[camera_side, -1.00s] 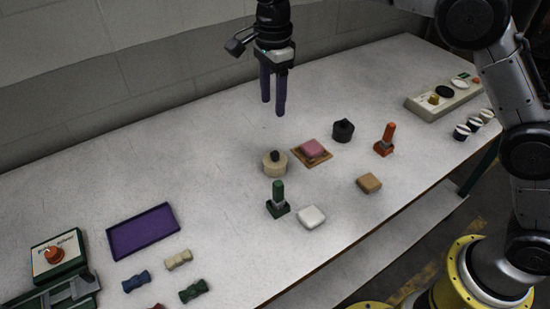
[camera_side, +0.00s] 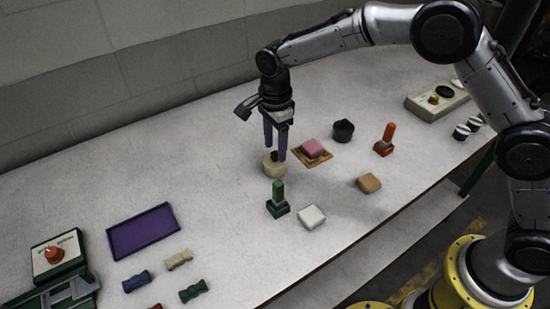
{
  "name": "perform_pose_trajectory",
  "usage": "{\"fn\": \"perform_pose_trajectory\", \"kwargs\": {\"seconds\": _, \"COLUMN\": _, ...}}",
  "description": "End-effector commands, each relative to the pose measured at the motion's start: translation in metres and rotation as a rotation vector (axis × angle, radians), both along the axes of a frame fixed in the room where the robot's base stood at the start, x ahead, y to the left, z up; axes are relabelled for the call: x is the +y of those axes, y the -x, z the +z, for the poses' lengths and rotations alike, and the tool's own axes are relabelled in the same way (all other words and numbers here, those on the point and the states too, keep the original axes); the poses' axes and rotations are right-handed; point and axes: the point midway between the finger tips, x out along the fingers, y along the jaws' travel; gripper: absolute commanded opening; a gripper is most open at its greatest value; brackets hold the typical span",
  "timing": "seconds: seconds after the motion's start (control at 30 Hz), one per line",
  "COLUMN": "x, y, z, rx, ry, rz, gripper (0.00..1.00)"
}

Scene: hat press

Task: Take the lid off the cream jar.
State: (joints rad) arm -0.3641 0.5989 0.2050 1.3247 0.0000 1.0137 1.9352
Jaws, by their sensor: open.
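The cream jar (camera_side: 272,169) is a round, squat, cream-coloured jar with a dark knob on its lid (camera_side: 273,157).
A green stamp-like piece (camera_side: 278,199) stands just in front of the jar. A pink block on a wooden tray (camera_side: 325,157) and a black jar (camera_side: 343,131) stand to the right. A white block (camera_side: 311,216) lies in front. A purple tray (camera_side: 143,231) lies left, with clear table between.

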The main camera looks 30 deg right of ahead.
Motion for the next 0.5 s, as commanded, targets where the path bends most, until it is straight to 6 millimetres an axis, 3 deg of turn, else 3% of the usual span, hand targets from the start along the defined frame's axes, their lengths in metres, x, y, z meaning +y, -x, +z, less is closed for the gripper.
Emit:
{"fn": "perform_pose_trajectory", "kwargs": {"seconds": 0.1, "x": -0.0001, "y": -0.0001, "z": -0.0126, "rx": 0.001, "ry": 0.0, "rz": 0.0, "gripper": 0.57}}
{"fn": "perform_pose_trajectory", "kwargs": {"seconds": 0.37, "x": 0.0001, "y": -0.0004, "z": -0.0158, "rx": -0.001, "ry": 0.0, "rz": 0.0, "gripper": 0.57}}
{"fn": "perform_pose_trajectory", "kwargs": {"seconds": 0.4, "x": 0.0001, "y": -0.0004, "z": -0.0157, "rx": -0.001, "ry": 0.0, "rz": 0.0, "gripper": 0.56}}
{"fn": "perform_pose_trajectory", "kwargs": {"seconds": 0.5, "x": 0.0001, "y": -0.0005, "z": -0.0156, "rx": -0.001, "ry": 0.0, "rz": 0.0, "gripper": 0.38}}
